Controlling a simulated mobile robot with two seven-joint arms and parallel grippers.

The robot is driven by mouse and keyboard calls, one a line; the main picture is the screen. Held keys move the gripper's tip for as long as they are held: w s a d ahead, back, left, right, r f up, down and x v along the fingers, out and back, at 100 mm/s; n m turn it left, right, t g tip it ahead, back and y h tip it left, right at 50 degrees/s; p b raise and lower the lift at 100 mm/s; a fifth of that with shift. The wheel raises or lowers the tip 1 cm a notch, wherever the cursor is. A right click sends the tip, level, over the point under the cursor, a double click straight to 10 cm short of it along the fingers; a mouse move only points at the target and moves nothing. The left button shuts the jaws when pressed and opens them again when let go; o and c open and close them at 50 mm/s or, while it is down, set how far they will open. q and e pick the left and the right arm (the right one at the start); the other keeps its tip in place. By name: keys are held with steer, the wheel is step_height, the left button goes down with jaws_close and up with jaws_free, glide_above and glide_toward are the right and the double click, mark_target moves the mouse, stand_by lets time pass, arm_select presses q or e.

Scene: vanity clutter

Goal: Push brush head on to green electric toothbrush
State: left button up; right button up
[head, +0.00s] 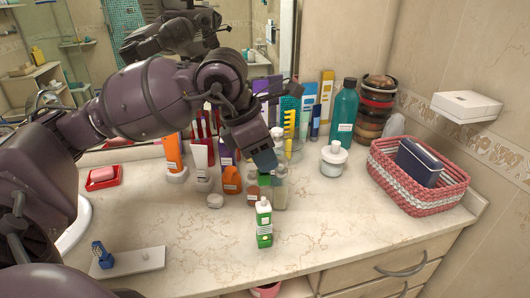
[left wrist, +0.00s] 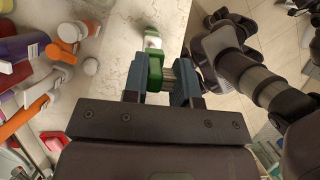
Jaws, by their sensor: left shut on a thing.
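My left gripper (head: 263,160) is shut, its blue fingertips pointing down above the counter. In the left wrist view the fingers (left wrist: 162,82) have a small grey ribbed piece (left wrist: 169,77) between them, mostly hidden; I cannot tell for sure that it is the brush head. A green and white upright thing (head: 264,224), which looks like the electric toothbrush handle, stands on the counter in front of and below the gripper in the head view. Something green (left wrist: 155,68) also shows at the fingers in the left wrist view; I cannot tell whether they touch it.
A white tray (head: 128,263) with a blue item (head: 102,254) lies at the front left. Several bottles and tubes crowd behind the gripper, including an orange bottle (head: 232,180). A pink basket (head: 440,200) stands at right. The counter right of the green thing is clear.

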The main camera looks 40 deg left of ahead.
arm_select(q)
steer(key=shift+f+b, duration=0.8)
steer(key=shift+f, duration=0.65)
arm_select(e)
steer(key=f, duration=0.3)
steer(key=shift+s, duration=0.35)
steer(key=shift+w+a+r, duration=0.1)
steer(key=shift+w+r, duration=0.3)
steer(key=shift+w, duration=0.05)
steer(key=shift+s+f, duration=0.1)
steer(key=shift+f, duration=0.05)
arm_select(q)
steer(key=shift+b, duration=0.3)
arm_select(e)
steer(key=shift+s+f, duration=0.6)
steer(key=shift+w+r, duration=0.1)
steer(key=shift+r, duration=0.05)
steer(key=shift+w+r, duration=0.1)
steer(key=shift+w, duration=0.35)
